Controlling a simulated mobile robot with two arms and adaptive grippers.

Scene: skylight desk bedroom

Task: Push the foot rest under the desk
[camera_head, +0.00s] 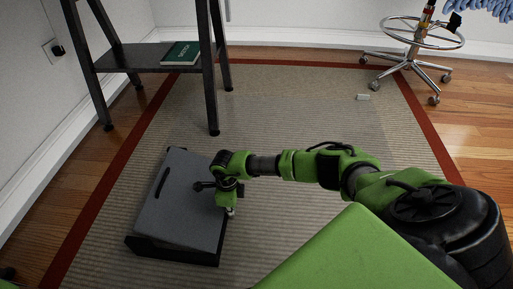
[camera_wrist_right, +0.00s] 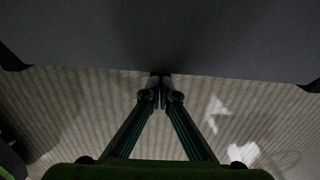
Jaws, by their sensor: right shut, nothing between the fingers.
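The foot rest (camera_head: 178,210) is a grey sloping board on a black frame, standing on the rug in the lower left of the head view. The desk (camera_head: 212,70) shows as dark legs and a low shelf at the upper left, beyond the foot rest. My right gripper (camera_head: 199,187) is shut and empty at the foot rest's right side. In the right wrist view the closed fingertips (camera_wrist_right: 161,80) meet the edge of the grey board (camera_wrist_right: 160,40); I cannot tell whether they press on it. My left gripper is not in view.
A green book (camera_head: 181,53) lies on the desk's low shelf (camera_head: 125,58). A wheeled chair base (camera_head: 410,62) stands at the upper right. A small pale object (camera_head: 363,97) lies on the rug (camera_head: 290,110). The rug between foot rest and desk is clear.

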